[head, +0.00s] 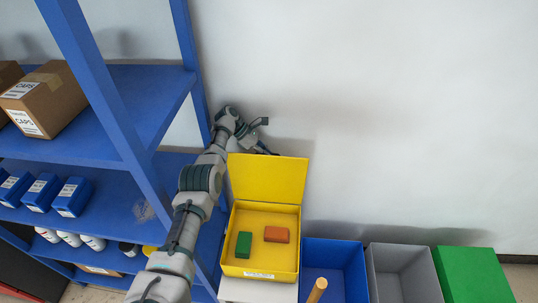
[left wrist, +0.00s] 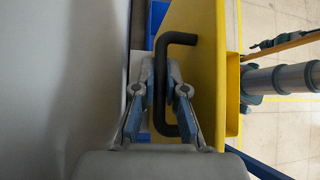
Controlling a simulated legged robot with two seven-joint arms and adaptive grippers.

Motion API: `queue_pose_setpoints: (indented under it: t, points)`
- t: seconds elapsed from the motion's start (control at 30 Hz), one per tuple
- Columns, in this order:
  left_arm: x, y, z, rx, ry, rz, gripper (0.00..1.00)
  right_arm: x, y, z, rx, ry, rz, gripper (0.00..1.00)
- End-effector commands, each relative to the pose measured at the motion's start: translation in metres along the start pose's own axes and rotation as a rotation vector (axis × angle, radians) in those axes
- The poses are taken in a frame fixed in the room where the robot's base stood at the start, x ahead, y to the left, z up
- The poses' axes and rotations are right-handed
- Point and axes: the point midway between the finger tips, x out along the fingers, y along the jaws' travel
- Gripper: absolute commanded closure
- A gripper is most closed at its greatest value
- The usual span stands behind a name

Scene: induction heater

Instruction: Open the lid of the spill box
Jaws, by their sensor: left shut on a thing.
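The yellow spill box (head: 259,271) stands in the middle of the head view. Its yellow lid (head: 268,179) stands up, roughly upright, at the back, so the inside shows. My left gripper (head: 262,135) is behind the lid's top left edge, partly hidden by it. In the left wrist view my left gripper (left wrist: 160,92) is shut on the black bar handle (left wrist: 178,38) on the outer face of the lid (left wrist: 208,65). My right gripper is in neither view.
A green block (head: 244,245) and an orange block (head: 277,234) lie in the box. Blue shelving (head: 140,175) stands close on the left, the wall behind. Blue (head: 333,246), grey (head: 395,249) and green (head: 474,276) bins stand to the right. A wooden stick (head: 317,290) rises in front.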

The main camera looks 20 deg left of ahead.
Motion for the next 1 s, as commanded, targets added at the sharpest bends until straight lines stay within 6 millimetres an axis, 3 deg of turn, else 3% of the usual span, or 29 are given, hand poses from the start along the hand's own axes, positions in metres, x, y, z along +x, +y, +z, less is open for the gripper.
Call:
queue_pose_setpoints:
  t: [0.03,0.1,0.47,1.0]
  points:
    - [0.000,0.000,-0.002,-0.002,0.005,-0.001,0.87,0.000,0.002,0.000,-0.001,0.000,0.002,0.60]
    - [0.000,0.000,-0.001,-0.001,0.004,-0.001,0.77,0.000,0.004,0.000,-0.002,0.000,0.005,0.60]
    - [-0.004,0.000,0.005,0.003,0.000,0.002,0.77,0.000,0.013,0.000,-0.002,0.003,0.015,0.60]
    - [-0.066,-0.012,0.063,0.000,0.001,-0.001,0.77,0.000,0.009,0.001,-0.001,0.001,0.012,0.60]
